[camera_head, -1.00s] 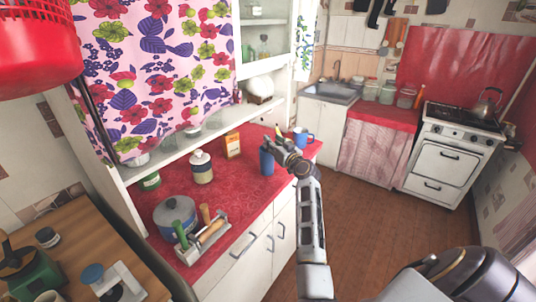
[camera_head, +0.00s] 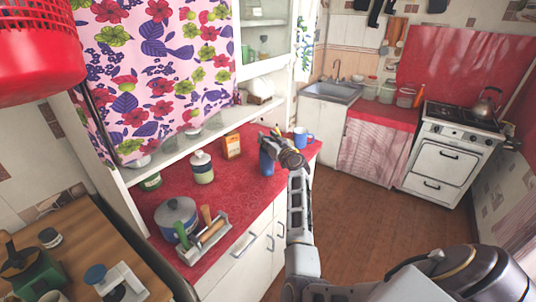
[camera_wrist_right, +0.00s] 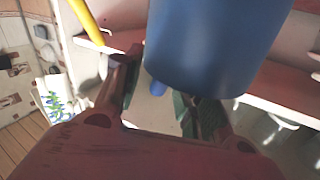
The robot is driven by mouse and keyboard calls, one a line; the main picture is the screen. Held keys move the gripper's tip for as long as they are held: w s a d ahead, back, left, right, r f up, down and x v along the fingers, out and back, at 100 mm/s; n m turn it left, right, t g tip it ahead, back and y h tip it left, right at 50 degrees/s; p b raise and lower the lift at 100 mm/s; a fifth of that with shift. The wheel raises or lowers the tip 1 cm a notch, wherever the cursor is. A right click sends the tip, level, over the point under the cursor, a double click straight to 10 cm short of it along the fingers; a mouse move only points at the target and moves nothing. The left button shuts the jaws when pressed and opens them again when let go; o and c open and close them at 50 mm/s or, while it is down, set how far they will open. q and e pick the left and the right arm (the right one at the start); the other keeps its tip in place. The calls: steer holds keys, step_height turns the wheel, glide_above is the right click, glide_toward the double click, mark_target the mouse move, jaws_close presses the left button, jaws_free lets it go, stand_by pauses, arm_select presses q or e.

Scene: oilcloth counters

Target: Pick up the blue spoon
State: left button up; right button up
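A blue cup-like container (camera_head: 267,163) stands upright on the red counter. It shows large and close at the top of the right wrist view (camera_wrist_right: 215,45). My right gripper (camera_head: 270,140) is at its top in the head view. In the right wrist view its fingers (camera_wrist_right: 157,100) are apart, with a gap between them. A small blue piece (camera_wrist_right: 157,88) shows in that gap just beyond the container's edge; it may be part of the blue spoon, but I cannot tell. A yellow handle (camera_wrist_right: 88,22) is off to the left. My left gripper is not in view.
A blue mug (camera_head: 301,138) stands just right of the gripper. An orange box (camera_head: 232,146), a white-lidded jar (camera_head: 202,167), a lidded pot (camera_head: 176,217) and a utensil caddy (camera_head: 206,242) are farther left. The shelf edge runs behind the counter.

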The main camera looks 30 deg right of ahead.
stand_by(0.4)
jaws_close()
steer(key=shift+r, duration=0.15)
step_height(320, 180, up, 18)
steer(key=b, duration=0.1)
stand_by(0.8)
stand_by(0.6)
